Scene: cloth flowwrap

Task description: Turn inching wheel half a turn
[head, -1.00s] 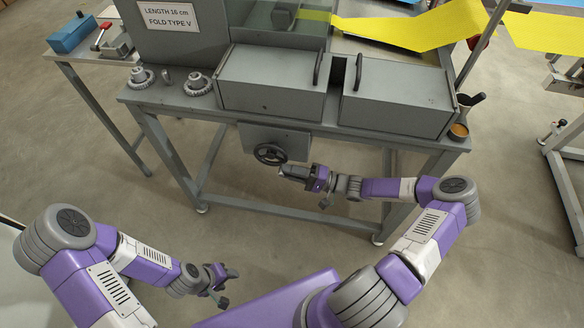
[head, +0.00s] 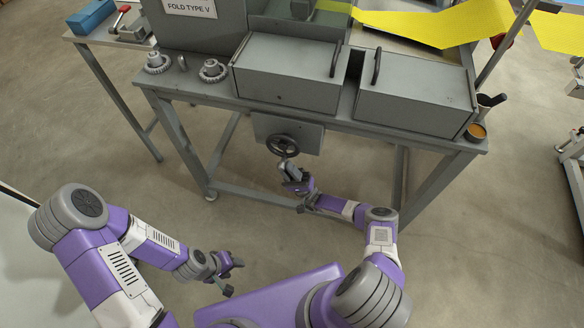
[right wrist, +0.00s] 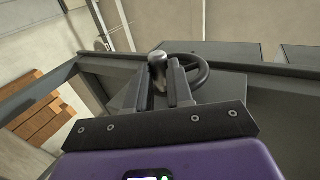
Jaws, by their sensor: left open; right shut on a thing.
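The inching wheel (head: 284,145) is a dark handwheel on a grey plate under the machine table's front edge. It also shows in the right wrist view (right wrist: 204,72), with its knob (right wrist: 157,58) at the rim's left. My right gripper (head: 288,168) is at the wheel's lower side. In the right wrist view its two fingers (right wrist: 163,82) are shut around the knob; the fingers hide part of the grip. My left gripper (head: 231,274) is open and empty, low in the head view and away from the machine.
The grey machine table (head: 340,121) carries two covers (head: 285,72), (head: 415,95) and two knurled knobs (head: 213,69). Table legs and a lower crossbar (head: 255,198) are near my right arm. The floor in front is clear.

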